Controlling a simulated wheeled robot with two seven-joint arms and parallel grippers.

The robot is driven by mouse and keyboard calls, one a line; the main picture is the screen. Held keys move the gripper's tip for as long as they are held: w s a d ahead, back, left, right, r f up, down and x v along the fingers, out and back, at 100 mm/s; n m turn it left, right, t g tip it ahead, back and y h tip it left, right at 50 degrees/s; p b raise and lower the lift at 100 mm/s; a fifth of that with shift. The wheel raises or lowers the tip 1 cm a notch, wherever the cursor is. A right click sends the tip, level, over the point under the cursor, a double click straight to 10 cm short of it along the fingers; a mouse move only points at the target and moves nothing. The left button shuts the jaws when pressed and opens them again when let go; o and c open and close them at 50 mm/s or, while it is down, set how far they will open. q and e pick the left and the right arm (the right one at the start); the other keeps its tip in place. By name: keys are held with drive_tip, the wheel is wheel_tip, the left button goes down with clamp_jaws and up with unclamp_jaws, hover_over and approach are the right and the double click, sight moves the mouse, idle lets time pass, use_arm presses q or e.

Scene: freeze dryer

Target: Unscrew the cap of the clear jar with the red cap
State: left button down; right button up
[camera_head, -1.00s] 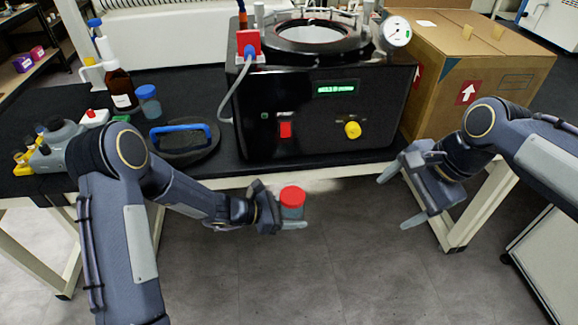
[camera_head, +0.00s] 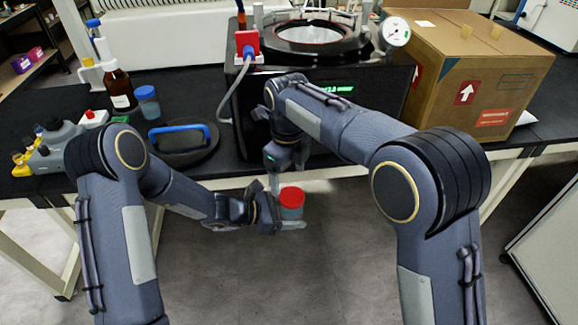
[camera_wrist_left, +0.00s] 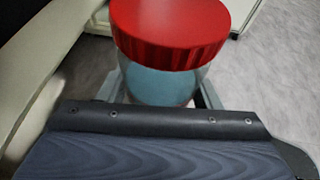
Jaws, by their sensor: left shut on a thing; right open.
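The clear jar with the red cap (camera_head: 291,198) is held upright in front of the bench by my left gripper (camera_head: 288,220), which is shut on the jar's body. In the left wrist view the red ribbed cap (camera_wrist_left: 170,30) sits on the clear jar (camera_wrist_left: 155,84), with pale blue inside. My right gripper (camera_head: 276,180) points down just behind and above the cap. It is open; a finger shows just left of the cap, and I cannot tell whether it touches.
The black freeze dryer (camera_head: 240,120) stands on the bench behind the grippers. A cardboard box (camera_head: 430,75) is to its right. A black lid with a blue handle (camera_head: 185,145), a brown bottle (camera_head: 119,90) and a blue-capped jar (camera_head: 149,105) stand left. Floor below is clear.

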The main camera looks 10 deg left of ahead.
sight(288, 195)
wheel_tip(288, 195, down, 6)
idle(0.4)
